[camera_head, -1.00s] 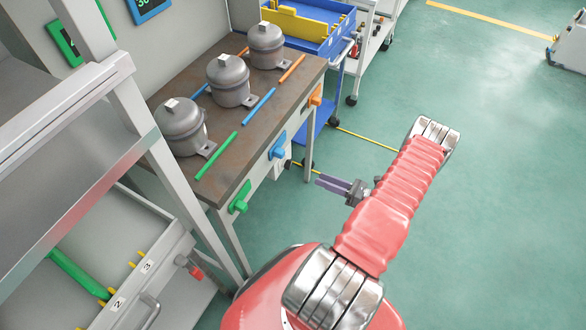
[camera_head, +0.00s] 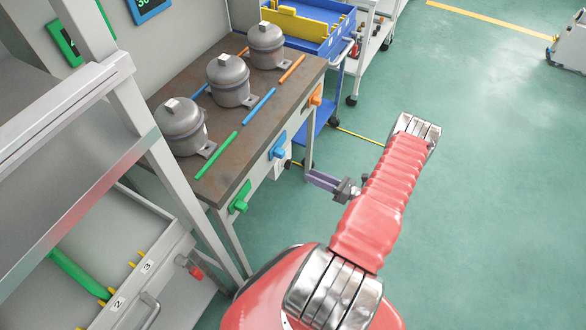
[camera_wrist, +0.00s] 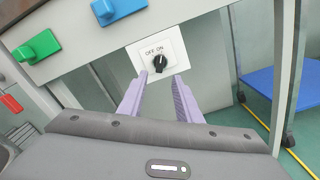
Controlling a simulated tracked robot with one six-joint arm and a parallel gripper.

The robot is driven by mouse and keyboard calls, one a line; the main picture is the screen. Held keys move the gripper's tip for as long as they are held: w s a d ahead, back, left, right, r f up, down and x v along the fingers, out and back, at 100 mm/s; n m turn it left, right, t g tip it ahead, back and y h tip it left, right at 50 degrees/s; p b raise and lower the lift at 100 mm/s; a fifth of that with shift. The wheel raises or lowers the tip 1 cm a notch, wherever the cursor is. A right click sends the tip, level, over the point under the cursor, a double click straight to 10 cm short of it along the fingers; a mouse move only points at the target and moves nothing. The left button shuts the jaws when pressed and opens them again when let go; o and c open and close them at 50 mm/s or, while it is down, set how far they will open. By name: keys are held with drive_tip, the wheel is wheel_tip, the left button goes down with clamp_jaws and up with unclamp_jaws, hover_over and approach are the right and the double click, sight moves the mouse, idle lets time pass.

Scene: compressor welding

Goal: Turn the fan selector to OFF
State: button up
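The fan selector is a black knob (camera_wrist: 160,64) on a white plate (camera_wrist: 171,49) lettered OFF and ON, seen in the wrist view below the bench front. The knob's pointer direction is too small to tell for certain. My gripper (camera_wrist: 160,83) is open, its two purple fingers pointing at the plate with the knob between them in the picture; whether they touch it I cannot tell. In the head view my gripper (camera_head: 322,181) is beside the bench's front legs, and the plate (camera_head: 281,165) shows only in part under the bench edge.
The bench (camera_head: 262,135) carries several grey compressors and coloured rods. Green (camera_head: 240,197), blue (camera_head: 278,146) and orange (camera_head: 316,95) handles stick out from its front. A blue cart (camera_head: 318,120) stands beyond it. A drawer cabinet (camera_head: 150,262) is at left. Open floor lies right.

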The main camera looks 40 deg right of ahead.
sight(290, 167)
drive_tip(key=x, duration=0.9)
drive_tip(key=shift+c, duration=0.4)
drive_tip(key=c, duration=0.6)
drive_tip(key=shift+a, duration=0.3)
drive_tip(key=shift+c, duration=0.5)
drive_tip(key=shift+s+d, duration=0.1)
drive_tip(key=shift+d, duration=0.15)
